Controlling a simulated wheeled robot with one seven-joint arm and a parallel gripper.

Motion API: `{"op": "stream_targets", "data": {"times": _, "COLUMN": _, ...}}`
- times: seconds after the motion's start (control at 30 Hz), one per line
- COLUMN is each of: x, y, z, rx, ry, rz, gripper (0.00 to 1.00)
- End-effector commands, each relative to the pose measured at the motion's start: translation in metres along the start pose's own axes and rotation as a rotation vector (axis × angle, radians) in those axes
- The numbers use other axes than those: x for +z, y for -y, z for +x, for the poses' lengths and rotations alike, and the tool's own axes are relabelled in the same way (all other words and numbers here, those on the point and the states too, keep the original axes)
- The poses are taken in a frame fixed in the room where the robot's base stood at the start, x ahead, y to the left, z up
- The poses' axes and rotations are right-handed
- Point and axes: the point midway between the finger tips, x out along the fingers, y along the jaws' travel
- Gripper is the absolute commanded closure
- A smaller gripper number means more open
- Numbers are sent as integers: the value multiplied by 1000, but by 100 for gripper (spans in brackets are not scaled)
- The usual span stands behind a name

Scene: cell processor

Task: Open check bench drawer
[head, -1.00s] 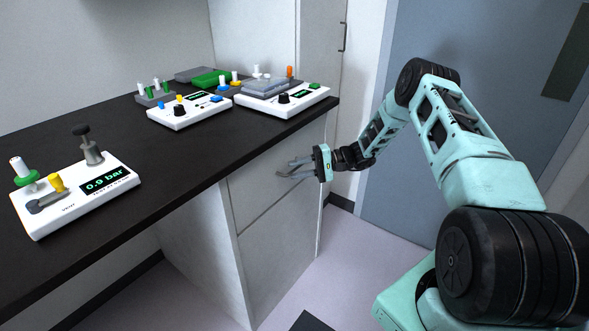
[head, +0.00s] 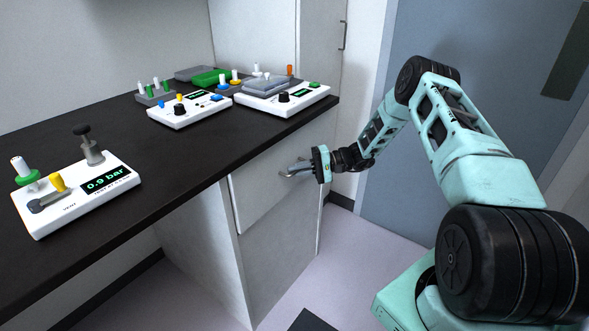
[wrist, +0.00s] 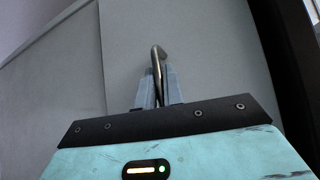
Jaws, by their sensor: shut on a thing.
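The check bench drawer (head: 262,192) is a light grey front under the black bench top. Its front stands slightly proud of the cabinet below it. My gripper (head: 290,171) is at the right part of the drawer front, shut on the drawer's handle. In the wrist view the metal handle (wrist: 157,58) is a thin curved bar between the two fingers of my gripper (wrist: 158,92). The drawer front (wrist: 185,45) fills the middle behind it. The inside of the drawer is hidden.
The black bench top (head: 200,160) overhangs the drawer. On it stand a pressure device (head: 75,192) reading 0.9 bar and two white devices (head: 188,112) (head: 300,102) at the back. A blue-grey door (head: 480,50) is behind my arm.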

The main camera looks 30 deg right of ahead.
Motion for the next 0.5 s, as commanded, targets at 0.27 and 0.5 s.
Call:
{"op": "stream_targets", "data": {"times": 0.27, "x": 38, "y": -9, "z": -41, "rx": 0, "ry": -6, "rz": 5, "gripper": 100}}
{"op": "stream_targets", "data": {"times": 0.5, "x": 85, "y": -24, "z": -87, "rx": -1, "ry": -6, "rz": 5, "gripper": 100}}
